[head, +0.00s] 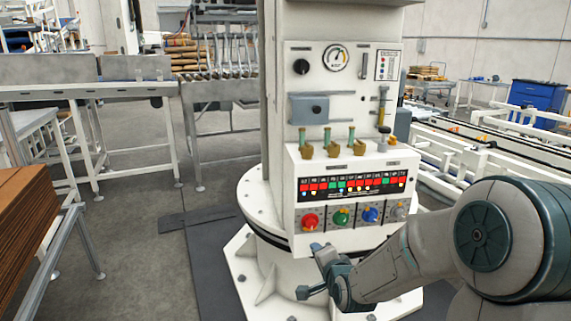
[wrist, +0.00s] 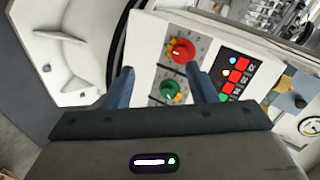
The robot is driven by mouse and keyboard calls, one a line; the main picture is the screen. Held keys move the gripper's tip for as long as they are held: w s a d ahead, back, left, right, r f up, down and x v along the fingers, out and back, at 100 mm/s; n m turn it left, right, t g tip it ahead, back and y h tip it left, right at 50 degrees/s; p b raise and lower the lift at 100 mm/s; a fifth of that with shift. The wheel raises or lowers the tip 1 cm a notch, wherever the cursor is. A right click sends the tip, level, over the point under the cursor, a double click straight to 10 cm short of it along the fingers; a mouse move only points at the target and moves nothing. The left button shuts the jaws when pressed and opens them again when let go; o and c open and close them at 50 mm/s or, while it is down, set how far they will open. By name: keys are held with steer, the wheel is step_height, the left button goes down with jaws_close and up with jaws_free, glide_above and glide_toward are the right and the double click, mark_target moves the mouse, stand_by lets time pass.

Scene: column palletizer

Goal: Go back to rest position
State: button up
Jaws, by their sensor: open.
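My gripper (head: 308,270) is in front of the lower part of a white control panel (head: 345,165) on a column. Its fingers are apart and hold nothing. In the wrist view the two blue-grey fingers of my gripper (wrist: 163,88) point toward the panel's knob row. A red knob (head: 310,221) and a green knob (head: 342,217) show on the panel, with a blue knob (head: 371,215) and a grey knob to the right. Whether a finger touches the panel is unclear.
The column's round white base (head: 245,265) flares out below the panel. Brown stacked sheets (head: 25,225) stand at the left. A conveyor (head: 90,90) lies behind at the left, and white rails (head: 480,160) run at the right. Grey floor at left centre is open.

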steer(key=s+d+r+n+g+h+p, duration=0.1)
steer(key=s+d+r+n+g+p, duration=0.1)
steer(key=s+r+n+g+p, duration=0.3)
steer(key=s+d+r+n+g+h+p, duration=0.1)
steer(key=s+r+n+g+p, duration=0.4)
steer(key=s+r+p, duration=0.7)
steer(key=s+d+r+n, duration=0.1)
steer(key=s+r+n, duration=0.1)
steer(key=s+r, duration=0.5)
steer(key=shift+s+h+p, duration=0.3)
steer(key=shift+s, duration=1.55)
